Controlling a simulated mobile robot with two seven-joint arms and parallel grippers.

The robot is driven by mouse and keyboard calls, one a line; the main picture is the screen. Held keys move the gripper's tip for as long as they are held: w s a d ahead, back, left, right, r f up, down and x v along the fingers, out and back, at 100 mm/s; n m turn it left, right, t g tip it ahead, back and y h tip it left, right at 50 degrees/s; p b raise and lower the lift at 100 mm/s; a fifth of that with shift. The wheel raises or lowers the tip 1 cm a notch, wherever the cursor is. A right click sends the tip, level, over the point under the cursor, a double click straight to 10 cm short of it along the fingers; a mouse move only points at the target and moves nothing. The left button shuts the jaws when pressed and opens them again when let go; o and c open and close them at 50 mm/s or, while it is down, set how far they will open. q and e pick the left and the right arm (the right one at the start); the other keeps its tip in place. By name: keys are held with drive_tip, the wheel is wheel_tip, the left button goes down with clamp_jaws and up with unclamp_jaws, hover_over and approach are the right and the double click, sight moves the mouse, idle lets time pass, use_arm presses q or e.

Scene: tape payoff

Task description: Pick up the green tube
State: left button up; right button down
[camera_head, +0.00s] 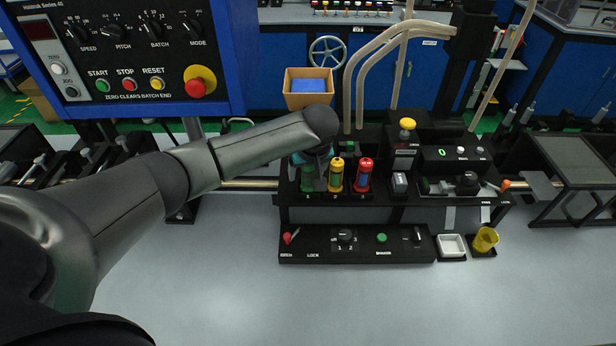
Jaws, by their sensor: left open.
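The green tube (307,180) stands at position 1 of the black rack (400,213), at the left end of a row. My left arm reaches in from the left and its wrist hangs over this end of the rack. My left gripper (314,177) points down at the green tube, with its open fingers close about it. The wrist and fingers hide the top of the tube, and I cannot tell whether a finger touches it. The yellow tube (336,176) stands at position 2 and the red tube (364,175) at position 3. My right gripper is out of view.
A control panel (125,50) fills the upper left. A black switch box (355,244) lies in front of the rack. A white tray (451,246) and a yellow cup (485,240) stand at its right. The front of the grey table (330,305) is clear.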

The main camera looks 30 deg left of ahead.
use_arm(q)
clamp_jaws()
idle(0.6)
